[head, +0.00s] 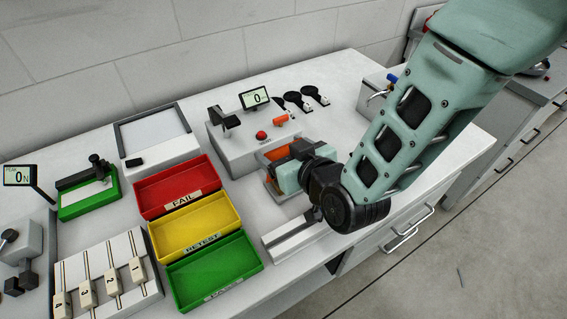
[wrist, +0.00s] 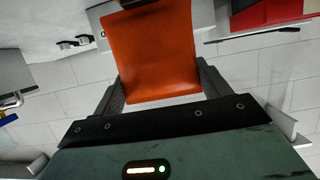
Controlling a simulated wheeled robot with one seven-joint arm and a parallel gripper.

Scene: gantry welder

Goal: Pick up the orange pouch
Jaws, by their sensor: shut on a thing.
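The orange pouch (wrist: 155,50) sits between the two dark fingers of my gripper (wrist: 158,85) in the wrist view. The fingers touch its left and right edges, and its broad flat face shows. In the head view, my gripper (head: 288,168) is over the bench in front of the tester with the red button.
The grey tester (head: 235,150) stands right behind my gripper. Red (head: 180,188), yellow (head: 190,223) and green (head: 215,272) bins lie to the left. A grey metal block (head: 298,236) is in front, near the bench edge.

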